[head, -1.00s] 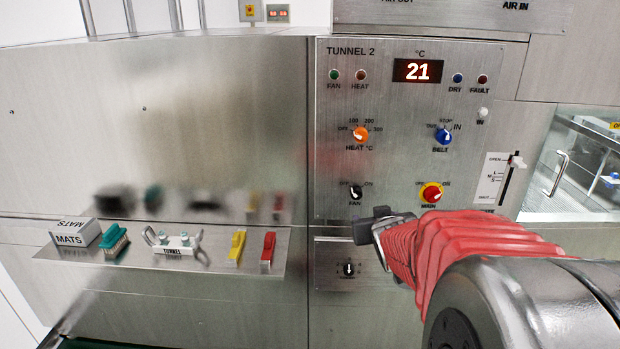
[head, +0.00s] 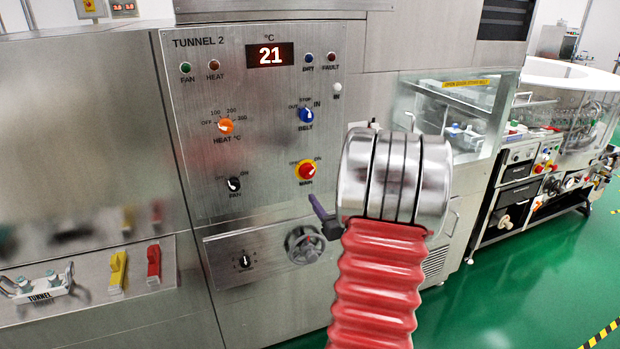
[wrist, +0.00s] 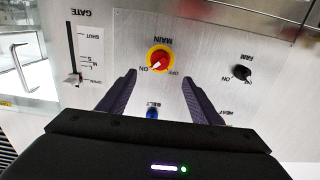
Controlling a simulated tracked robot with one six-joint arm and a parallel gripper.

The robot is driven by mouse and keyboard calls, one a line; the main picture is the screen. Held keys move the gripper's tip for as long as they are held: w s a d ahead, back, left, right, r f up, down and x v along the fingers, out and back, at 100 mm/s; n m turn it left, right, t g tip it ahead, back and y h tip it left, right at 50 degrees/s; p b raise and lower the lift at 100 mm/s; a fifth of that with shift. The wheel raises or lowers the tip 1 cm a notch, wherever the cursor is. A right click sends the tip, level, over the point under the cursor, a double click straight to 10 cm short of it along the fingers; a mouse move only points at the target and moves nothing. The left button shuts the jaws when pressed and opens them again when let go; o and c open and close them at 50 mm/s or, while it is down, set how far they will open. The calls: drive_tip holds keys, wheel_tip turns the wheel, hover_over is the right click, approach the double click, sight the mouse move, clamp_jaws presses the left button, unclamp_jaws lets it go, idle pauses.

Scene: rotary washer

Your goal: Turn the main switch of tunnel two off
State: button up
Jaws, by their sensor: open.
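The main switch (head: 306,171) is a red knob on a yellow disc, low on the right of the TUNNEL 2 panel (head: 200,160). In the wrist view the switch (wrist: 158,59) appears upside down, just beyond the fingertips. Its white mark points toward ON. My gripper (wrist: 160,76) is open, with its two dark fingers apart and nothing between the tips; the switch lies ahead of the gap, seemingly not touched. In the head view one dark finger (head: 320,211) shows below the switch, and my wrist hides the other.
The blue BELT knob (head: 306,115) is above the switch, and the black FAN knob (head: 234,185) is to its left. A handwheel (head: 304,244) sits below. The GATE slider (wrist: 74,79) shows in the wrist view.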

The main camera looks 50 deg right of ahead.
sight(309, 175)
drive_tip(key=x, duration=1.4)
drive_tip(key=shift+a, duration=0.1)
drive_tip(key=shift+c, duration=0.3)
drive_tip(key=c, duration=1)
